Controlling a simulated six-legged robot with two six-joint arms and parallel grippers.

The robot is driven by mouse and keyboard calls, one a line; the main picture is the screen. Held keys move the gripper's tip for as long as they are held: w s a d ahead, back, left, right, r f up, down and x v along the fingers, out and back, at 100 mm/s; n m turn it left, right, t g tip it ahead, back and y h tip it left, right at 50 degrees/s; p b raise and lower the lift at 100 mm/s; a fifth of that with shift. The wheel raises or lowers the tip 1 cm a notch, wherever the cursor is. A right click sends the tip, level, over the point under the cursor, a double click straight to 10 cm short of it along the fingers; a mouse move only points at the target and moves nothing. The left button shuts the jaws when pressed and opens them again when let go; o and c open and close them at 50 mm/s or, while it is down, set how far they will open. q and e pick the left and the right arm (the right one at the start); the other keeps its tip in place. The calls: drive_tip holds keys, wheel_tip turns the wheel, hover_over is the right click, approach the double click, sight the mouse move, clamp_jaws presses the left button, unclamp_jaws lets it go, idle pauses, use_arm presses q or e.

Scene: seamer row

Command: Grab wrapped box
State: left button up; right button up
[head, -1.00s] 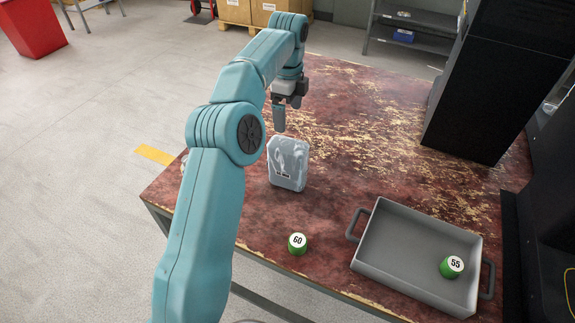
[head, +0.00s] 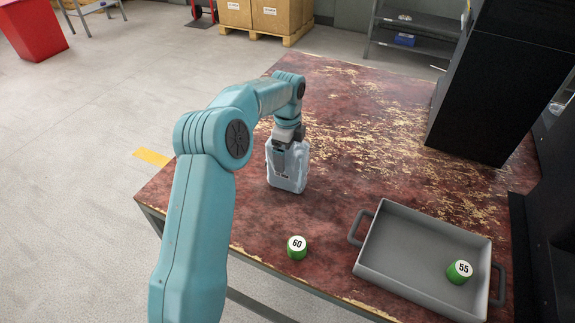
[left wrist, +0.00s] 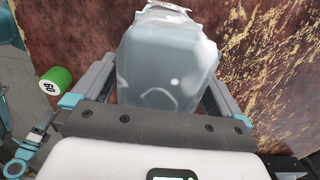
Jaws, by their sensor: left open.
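The wrapped box (head: 287,180) is a pale grey-blue block in shiny film, upright on the worn red table. My left gripper (head: 290,160) is at the box and hides part of its upper front. In the left wrist view the wrapped box (left wrist: 168,65) lies between the two fingers of my left gripper (left wrist: 160,95), one on each side. The jaws are open. I cannot tell if either finger touches the film. My right gripper is not in view.
A green cylinder marked 60 (head: 297,247) stands near the table's front edge. A grey tray (head: 385,240) with handles holds a green cylinder marked 55 (head: 460,271). A tall black cabinet (head: 490,90) stands at right. The table (head: 350,110) behind the box is clear.

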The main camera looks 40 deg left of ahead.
use_arm(q)
drive_tip(key=shift+f, duration=0.95)
drive_tip(key=shift+r, duration=0.1)
drive_tip(key=c, duration=1.3)
